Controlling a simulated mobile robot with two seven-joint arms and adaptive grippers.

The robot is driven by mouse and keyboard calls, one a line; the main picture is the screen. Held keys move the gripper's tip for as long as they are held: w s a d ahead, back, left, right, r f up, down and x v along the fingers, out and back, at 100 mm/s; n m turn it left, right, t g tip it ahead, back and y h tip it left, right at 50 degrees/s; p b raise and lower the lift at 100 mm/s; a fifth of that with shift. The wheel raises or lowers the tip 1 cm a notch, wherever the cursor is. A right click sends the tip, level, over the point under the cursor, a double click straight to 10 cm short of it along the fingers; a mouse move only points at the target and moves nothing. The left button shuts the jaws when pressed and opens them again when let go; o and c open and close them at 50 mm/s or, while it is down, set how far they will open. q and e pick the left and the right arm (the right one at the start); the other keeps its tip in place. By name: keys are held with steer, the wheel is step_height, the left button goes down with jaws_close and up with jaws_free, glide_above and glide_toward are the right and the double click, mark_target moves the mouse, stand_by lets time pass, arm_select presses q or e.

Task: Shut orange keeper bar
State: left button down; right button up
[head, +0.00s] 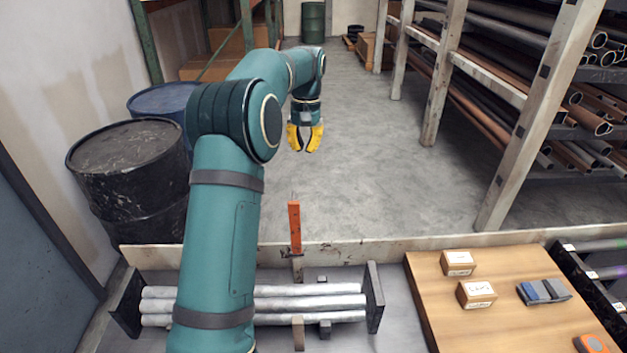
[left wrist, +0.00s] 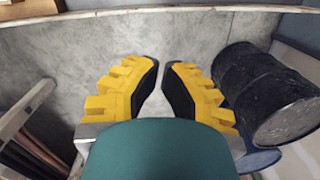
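The orange keeper bar (head: 294,226) stands upright, swung open, on a post at the back edge of the rack of silvery pipes (head: 310,302). A short tan post (head: 298,333) stands at the front of the pipes. My left gripper (head: 305,148) has yellow fingers and hangs beyond the bar, over the floor, apart from it. In the left wrist view the fingers (left wrist: 160,78) are spread with nothing between them. The keeper bar is not in the left wrist view. My left arm covers part of the pipes. My right gripper is out of view.
A wooden board (head: 450,318) with small boxes (head: 477,294) and a blue-grey item (head: 543,291) lies at right. A black drum (head: 128,180) and a blue drum (head: 163,101) stand at left. A pipe shelf (head: 510,75) fills the right. The floor between is clear.

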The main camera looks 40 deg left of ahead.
mark_target(295, 224)
arm_select(q)
steer(key=s+d+f+b, duration=0.2)
steer(key=s+f, duration=0.2)
steer(key=f, duration=0.6)
steer(key=shift+s+f, duration=0.25)
steer(key=shift+f, duration=0.05)
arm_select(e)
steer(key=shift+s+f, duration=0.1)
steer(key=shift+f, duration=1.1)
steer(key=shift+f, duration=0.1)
arm_select(q)
steer(key=shift+s+d+r+t+y+b, duration=0.1)
steer(key=shift+s+d+t+y+b, duration=0.2)
steer(key=shift+s+d+b, duration=0.15)
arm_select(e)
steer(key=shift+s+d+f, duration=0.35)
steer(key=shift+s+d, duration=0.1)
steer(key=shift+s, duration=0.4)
